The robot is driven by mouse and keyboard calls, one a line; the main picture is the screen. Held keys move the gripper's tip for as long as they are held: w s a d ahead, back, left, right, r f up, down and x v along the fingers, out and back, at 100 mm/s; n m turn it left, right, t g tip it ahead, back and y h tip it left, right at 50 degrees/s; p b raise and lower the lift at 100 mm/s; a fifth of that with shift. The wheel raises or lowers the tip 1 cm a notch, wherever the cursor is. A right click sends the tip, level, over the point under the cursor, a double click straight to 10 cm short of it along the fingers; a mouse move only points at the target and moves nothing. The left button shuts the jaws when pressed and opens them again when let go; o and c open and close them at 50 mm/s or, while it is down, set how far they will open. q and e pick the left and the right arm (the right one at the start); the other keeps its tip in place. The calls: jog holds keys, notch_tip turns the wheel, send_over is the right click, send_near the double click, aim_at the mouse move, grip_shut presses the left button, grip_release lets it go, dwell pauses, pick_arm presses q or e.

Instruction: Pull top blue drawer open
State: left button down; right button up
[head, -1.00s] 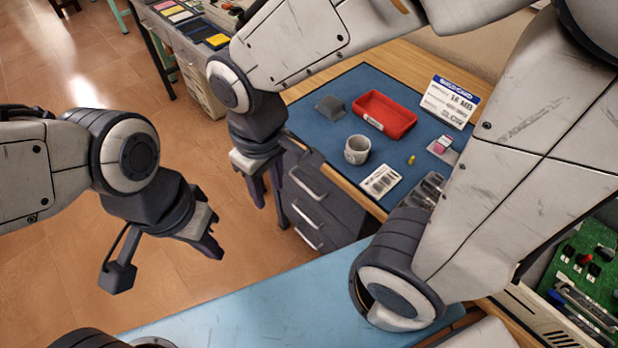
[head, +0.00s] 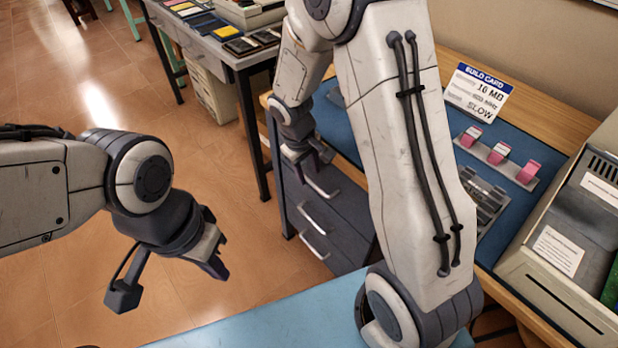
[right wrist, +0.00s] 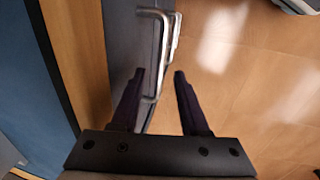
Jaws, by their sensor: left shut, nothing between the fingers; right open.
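The dark blue-grey drawer unit (head: 346,232) stands under the table, with several silver handles on its front. The top drawer handle (head: 322,187) shows just below my right gripper (head: 311,166). The drawers look closed. In the right wrist view the top handle (right wrist: 163,50) runs lengthwise between the two open fingers of my right gripper (right wrist: 159,73), nearer the left finger. I cannot tell whether a finger touches it. My left gripper (head: 218,268) is shut and empty, above the floor, away from the drawers.
The blue mat (head: 508,214) on the table carries a white sign (head: 478,92) and pink blocks (head: 502,153). A beige device (head: 560,290) stands at the right. A second table (head: 225,55) stands behind. The floor before the drawers is clear.

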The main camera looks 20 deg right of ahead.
jog(key=shift+d+f, duration=0.2)
jog(key=shift+f, duration=0.9)
grip_shut()
jog(key=shift+w, duration=0.1)
dwell(0.6)
